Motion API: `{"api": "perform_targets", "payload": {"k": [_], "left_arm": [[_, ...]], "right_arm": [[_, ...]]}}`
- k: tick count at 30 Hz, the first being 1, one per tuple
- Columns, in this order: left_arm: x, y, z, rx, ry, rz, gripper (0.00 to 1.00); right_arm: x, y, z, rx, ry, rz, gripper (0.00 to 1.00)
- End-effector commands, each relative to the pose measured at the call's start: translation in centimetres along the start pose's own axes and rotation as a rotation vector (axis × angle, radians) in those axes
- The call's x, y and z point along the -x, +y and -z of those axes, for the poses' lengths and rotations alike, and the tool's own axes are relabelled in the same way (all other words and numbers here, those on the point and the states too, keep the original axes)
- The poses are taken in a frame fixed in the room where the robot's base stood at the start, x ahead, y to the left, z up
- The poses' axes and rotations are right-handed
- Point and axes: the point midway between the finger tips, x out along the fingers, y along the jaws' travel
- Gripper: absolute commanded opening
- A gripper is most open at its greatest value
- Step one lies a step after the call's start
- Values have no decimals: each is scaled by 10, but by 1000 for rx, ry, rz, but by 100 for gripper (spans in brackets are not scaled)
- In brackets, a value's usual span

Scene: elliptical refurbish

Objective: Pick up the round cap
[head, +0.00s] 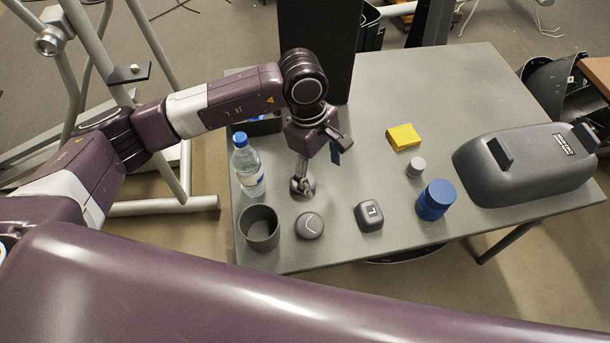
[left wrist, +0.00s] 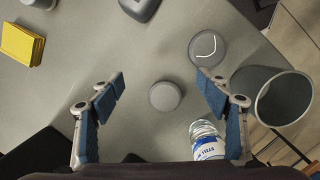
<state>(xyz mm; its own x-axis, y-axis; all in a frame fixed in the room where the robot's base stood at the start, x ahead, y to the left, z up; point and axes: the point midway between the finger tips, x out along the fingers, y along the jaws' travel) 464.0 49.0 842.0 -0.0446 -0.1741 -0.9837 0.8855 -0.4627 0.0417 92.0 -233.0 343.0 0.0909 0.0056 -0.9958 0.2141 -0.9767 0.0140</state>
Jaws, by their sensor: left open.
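A small plain grey round cap (head: 302,187) lies on the table, partly hidden by a finger of my left gripper (head: 319,168) in the head view. In the left wrist view the cap (left wrist: 166,96) shows whole, between the two spread blue-padded fingers of my left gripper (left wrist: 163,92) and apart from both. The gripper is open and empty above the table. A larger grey disc (head: 310,226) with a curved mark lies nearer the front edge; it also shows in the left wrist view (left wrist: 207,47). My right gripper is not in view.
A water bottle (head: 248,165) and an open grey pot (head: 260,228) stand left of the cap. To the right are a dark square item (head: 369,216), blue jar (head: 436,199), small grey cylinder (head: 416,167), yellow block (head: 404,137) and large grey device (head: 525,165). A black panel (head: 318,45) rises behind.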

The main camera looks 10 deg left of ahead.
Motion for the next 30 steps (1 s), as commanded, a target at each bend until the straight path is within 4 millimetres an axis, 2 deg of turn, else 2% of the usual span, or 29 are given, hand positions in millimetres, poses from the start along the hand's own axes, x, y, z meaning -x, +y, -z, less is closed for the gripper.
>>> {"api": "perform_targets", "payload": {"k": [1, 3, 6, 14, 21, 25, 30], "left_arm": [[2, -1, 21, -7, 70, 15, 69], [5, -3, 40, -13, 135, 33, 69], [3, -5, 53, -15, 176, 47, 69], [-24, -7, 55, -14, 176, 51, 69], [-60, -8, 57, -13, 173, 48, 69], [-68, -8, 58, -15, 173, 46, 69], [-69, -7, 59, -15, 173, 45, 69]], "right_arm": [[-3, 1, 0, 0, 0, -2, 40], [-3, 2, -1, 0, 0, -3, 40], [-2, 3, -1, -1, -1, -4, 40], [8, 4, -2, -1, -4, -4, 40], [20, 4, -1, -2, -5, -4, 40], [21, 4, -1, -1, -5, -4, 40], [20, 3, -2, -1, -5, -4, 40]]}}
